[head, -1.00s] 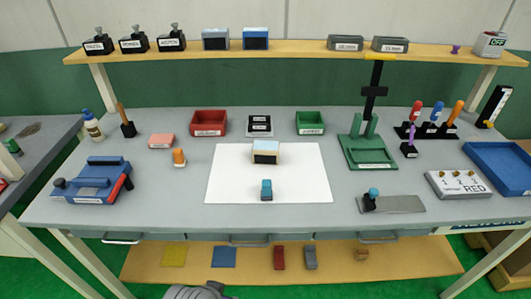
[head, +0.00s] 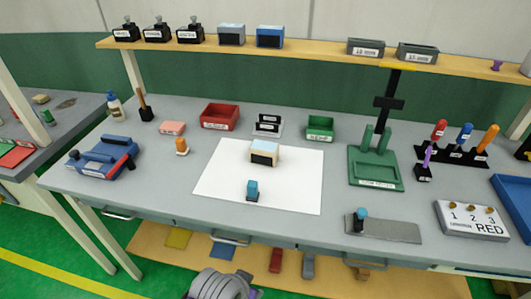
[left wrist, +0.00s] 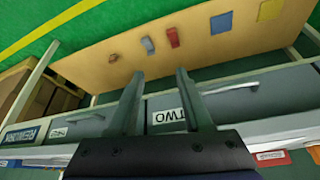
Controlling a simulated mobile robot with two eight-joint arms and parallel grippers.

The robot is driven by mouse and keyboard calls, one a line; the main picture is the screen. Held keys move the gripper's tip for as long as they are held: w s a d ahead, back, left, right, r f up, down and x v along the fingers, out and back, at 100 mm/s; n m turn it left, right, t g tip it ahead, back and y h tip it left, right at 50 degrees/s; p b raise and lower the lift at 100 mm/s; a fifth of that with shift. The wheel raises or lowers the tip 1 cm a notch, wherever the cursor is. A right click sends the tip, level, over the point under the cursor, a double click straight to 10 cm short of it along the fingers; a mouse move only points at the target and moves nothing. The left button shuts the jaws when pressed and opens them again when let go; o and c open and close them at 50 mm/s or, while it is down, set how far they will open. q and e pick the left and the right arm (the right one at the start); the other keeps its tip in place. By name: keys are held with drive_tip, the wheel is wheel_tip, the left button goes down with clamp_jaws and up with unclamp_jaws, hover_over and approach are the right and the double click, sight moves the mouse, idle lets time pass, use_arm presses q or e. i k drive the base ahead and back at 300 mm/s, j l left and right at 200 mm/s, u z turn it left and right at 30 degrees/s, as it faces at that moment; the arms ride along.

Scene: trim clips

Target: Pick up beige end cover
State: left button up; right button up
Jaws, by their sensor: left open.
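A small tan piece, which looks like the beige end cover, lies on the wooden lower shelf under the bench. It shows in the left wrist view (left wrist: 114,57), left of a grey piece (left wrist: 147,44) and a red piece (left wrist: 173,37). In the head view the tan piece (head: 362,273) is small, near the lower edge. My left gripper (left wrist: 160,74) is open and empty in the left wrist view. Its fingers point towards the lower shelf, apart from the pieces, with drawer fronts behind them. My right gripper is not in view.
The lower shelf (left wrist: 85,70) also holds a blue plate (left wrist: 222,22) and a yellow plate (left wrist: 270,10). Drawers with handles (left wrist: 230,88) run along the bench front above it. In the head view the grey bench top (head: 140,205) carries a white mat (head: 225,195) and several fixtures.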

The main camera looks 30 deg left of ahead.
sight(266, 154)
drive_tip(key=u, duration=0.45)
drive_tip(key=l+u, duration=0.15)
drive_tip(key=u, duration=0.3)
drive_tip(key=l+u, duration=0.1)
drive_tip(key=u, duration=0.4)
